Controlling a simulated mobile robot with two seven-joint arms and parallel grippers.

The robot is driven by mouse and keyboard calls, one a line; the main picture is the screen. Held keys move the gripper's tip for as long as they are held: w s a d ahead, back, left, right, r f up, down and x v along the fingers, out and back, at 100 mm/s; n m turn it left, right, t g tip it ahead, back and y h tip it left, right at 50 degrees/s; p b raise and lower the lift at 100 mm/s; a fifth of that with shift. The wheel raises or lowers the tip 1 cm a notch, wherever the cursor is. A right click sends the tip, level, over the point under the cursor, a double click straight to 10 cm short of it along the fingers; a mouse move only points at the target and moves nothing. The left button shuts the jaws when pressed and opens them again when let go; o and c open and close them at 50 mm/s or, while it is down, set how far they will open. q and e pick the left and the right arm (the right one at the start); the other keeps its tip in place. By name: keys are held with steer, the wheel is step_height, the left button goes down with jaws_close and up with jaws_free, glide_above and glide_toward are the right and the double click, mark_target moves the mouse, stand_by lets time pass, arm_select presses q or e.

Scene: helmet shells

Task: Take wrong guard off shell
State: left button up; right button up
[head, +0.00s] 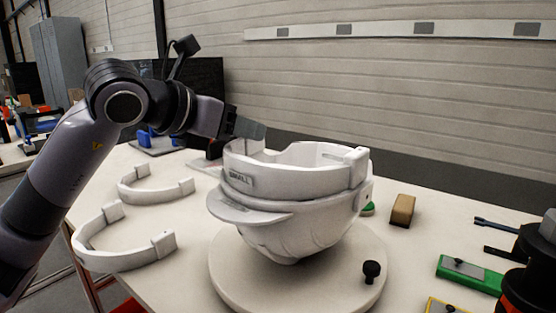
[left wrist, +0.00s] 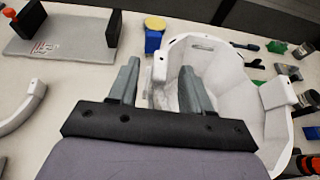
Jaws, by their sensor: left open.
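The white helmet shell (head: 300,228) sits upside down on a round turntable (head: 228,275). A white U-shaped guard (head: 300,181) is seated around the shell's upper rim, and its front label seems to read "SMALL". In the left wrist view one end block of the guard (left wrist: 160,68) shows between the fingers. My left gripper (head: 250,134) is at the guard's back left end, open, with one finger (left wrist: 128,80) outside the wall and the other (left wrist: 190,92) on the inner side. Contact cannot be told.
Two more white guards (head: 155,188) (head: 125,260) lie on the table at left. A black knob (head: 371,270) stands on the turntable. A tan block (head: 402,210), a green-based item (head: 468,274) and dark tools are at right. A grey plate (left wrist: 65,38) lies behind.

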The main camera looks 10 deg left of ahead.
arm_select(q)
steer(key=shift+x, duration=1.15)
jaws_close()
steer(key=shift+r, duration=0.1)
